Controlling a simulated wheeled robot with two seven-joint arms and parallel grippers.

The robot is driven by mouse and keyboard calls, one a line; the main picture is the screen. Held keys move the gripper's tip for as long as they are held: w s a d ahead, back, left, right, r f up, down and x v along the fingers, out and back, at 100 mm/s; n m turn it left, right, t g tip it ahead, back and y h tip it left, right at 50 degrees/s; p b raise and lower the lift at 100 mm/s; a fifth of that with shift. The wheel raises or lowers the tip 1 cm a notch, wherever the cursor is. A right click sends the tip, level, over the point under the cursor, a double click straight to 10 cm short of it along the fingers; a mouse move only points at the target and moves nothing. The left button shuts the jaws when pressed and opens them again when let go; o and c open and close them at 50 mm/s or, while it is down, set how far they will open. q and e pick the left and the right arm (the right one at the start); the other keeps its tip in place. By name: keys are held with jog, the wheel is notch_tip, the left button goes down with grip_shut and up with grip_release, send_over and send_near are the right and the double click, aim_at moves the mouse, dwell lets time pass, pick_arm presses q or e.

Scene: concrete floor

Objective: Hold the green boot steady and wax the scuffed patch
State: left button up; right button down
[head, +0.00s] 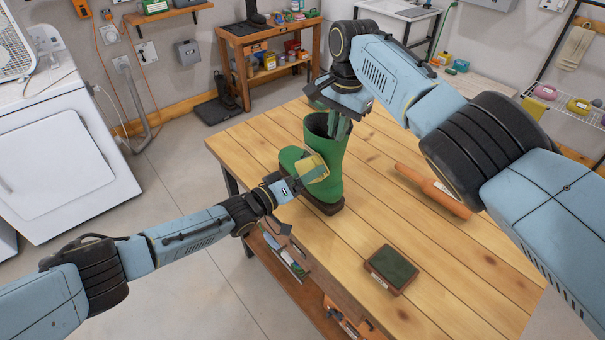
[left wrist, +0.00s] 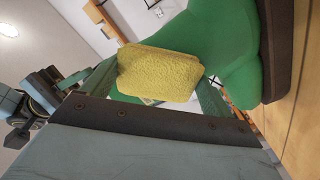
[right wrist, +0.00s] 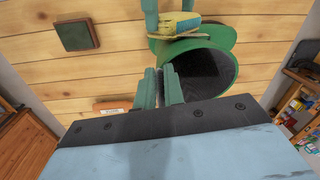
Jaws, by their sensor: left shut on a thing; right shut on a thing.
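The green boot (head: 325,150) stands upright on the wooden table, its toe pointing left in the head view. My right gripper (head: 340,122) is shut on the boot's top rim; in the right wrist view its fingers (right wrist: 165,88) meet at the edge of the dark opening (right wrist: 200,75). My left gripper (head: 302,178) is shut on a yellow sponge (head: 314,168), at the near side of the boot's foot. In the left wrist view the sponge (left wrist: 158,75) overlaps the green boot (left wrist: 225,45); I cannot tell if they touch. I see no scuffed patch.
A dark green pad on a brown block (head: 391,268) lies near the table's front edge. An orange-brown stick (head: 432,190) lies right of the boot. The tabletop (head: 455,265) between and around them is clear. A white appliance (head: 60,150) stands at left and a workbench (head: 270,60) behind.

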pick_arm(q)
jog(key=v, duration=0.6)
dwell(0.3)
jog(key=shift+s+a, duration=0.1)
jog(key=shift+a, duration=0.05)
jog(key=v, duration=0.2)
jog(key=shift+s+a, duration=0.25)
dwell(0.4)
pick_arm(e)
jog(key=c, duration=1.4)
grip_release()
jog(key=shift+c, duration=0.2)
